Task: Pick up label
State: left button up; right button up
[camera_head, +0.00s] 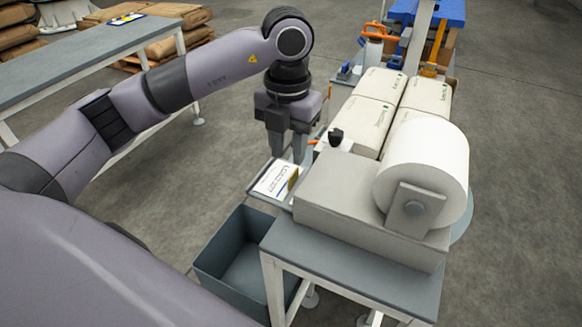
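The label (270,181) is a white sheet with dark print. It lies on a small ledge at the left side of the beige printer-like machine (345,195). A small yellow piece shows at its right edge. My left gripper (286,157) points down just behind the label, as seen here. Its two fingers are apart with a gap between them, and I see nothing held. The exact height of the fingertips above the ledge is hard to tell. My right gripper is out of view.
A large white roll (427,168) is mounted on the machine, which stands on a grey table (345,264). An open grey bin (240,262) is on the floor below. White sacks (376,95) lie behind. Another grey table (90,52) stands at left.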

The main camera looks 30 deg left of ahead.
aim_at(291, 176)
pick_arm(q)
jog(key=f, duration=0.4)
jog(key=f+p, duration=0.1)
jog(key=f, duration=0.1)
jog(key=shift+d+f, duration=0.25)
jog(key=shift+f, duration=0.1)
grip_shut()
